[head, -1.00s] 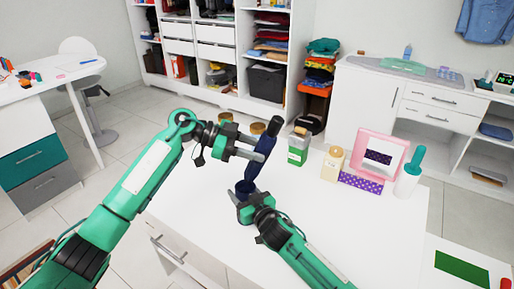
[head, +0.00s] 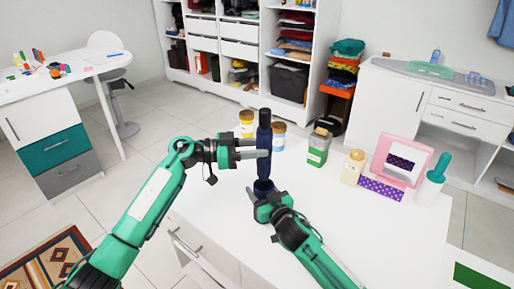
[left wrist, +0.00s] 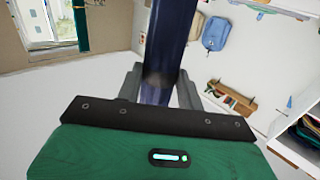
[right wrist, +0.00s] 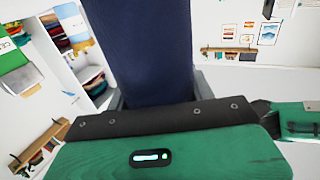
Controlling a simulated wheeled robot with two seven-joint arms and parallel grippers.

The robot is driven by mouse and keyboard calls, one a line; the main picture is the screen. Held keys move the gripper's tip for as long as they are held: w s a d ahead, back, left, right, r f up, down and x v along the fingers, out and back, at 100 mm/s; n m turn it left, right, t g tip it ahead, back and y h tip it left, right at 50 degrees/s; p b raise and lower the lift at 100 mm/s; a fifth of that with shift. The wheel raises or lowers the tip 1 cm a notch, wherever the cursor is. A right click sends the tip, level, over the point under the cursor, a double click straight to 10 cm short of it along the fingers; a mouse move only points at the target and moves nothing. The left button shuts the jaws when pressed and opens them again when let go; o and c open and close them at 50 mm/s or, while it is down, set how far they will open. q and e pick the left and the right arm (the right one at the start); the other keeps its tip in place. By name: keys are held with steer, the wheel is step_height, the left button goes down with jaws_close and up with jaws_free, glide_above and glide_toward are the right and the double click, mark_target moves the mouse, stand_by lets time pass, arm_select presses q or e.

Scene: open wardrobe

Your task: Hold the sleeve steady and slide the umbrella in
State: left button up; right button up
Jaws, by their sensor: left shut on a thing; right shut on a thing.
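The dark blue umbrella (head: 264,132) stands nearly upright in the head view, its dark handle at the top. My left gripper (head: 262,147) is shut on it from the left; the left wrist view shows the umbrella (left wrist: 170,35) between the fingers. The dark blue sleeve (head: 262,186) is below, on the white table. My right gripper (head: 263,202) is shut on the sleeve from the front; the sleeve (right wrist: 142,50) fills the middle of the right wrist view. The umbrella's lower end is at the sleeve's mouth; I cannot tell whether it is inside.
Yellow-lidded jars (head: 247,124) stand behind the umbrella on the table (head: 345,225). To the right are a green bottle (head: 318,148), a cream bottle (head: 353,166), a pink frame (head: 402,158) and a white teal-topped bottle (head: 431,182). The table's front right is clear.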

arm_select(q)
step_height(320, 180, down, 11)
steer(key=shift+f, duration=0.2)
stand_by(1.0)
stand_by(0.4)
steer(key=o, duration=0.9)
steer(key=shift+c, duration=0.2)
steer(key=o, duration=0.6)
steer(key=shift+c, duration=0.2)
step_height(320, 180, up, 8)
stand_by(0.6)
